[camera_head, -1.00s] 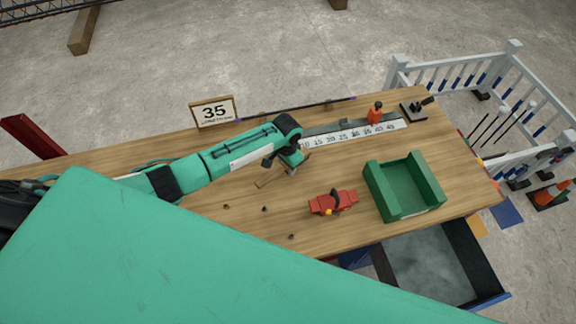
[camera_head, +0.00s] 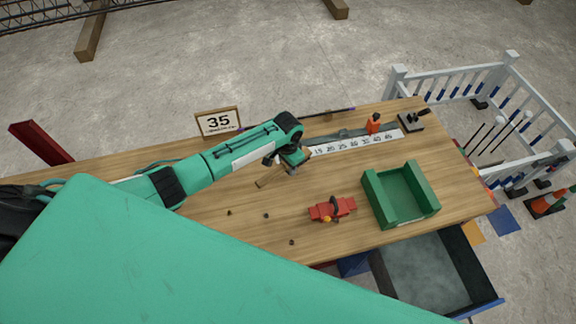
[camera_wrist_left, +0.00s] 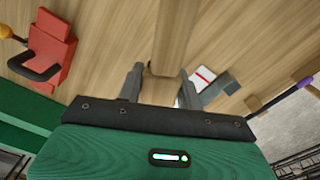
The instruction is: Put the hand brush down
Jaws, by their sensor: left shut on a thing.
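The hand brush shows as a wooden handle (camera_head: 269,178) sticking out to the lower left of my left gripper (camera_head: 292,162) in the head view. In the left wrist view the wooden handle (camera_wrist_left: 171,38) runs up the picture from between the fingers of my left gripper (camera_wrist_left: 160,88). The gripper is shut on it. The bristle end is hidden. The brush is over the wooden table (camera_head: 330,180), near the left end of the number strip; I cannot tell whether it touches the table. My right gripper is not in view.
A red clamp-like tool (camera_head: 332,209) and a green open tray (camera_head: 400,195) stand to the right. A number strip (camera_head: 350,142) and the "35" sign (camera_head: 219,121) are at the back. Small dark bits (camera_head: 266,215) lie at the front. Bare wood lies between.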

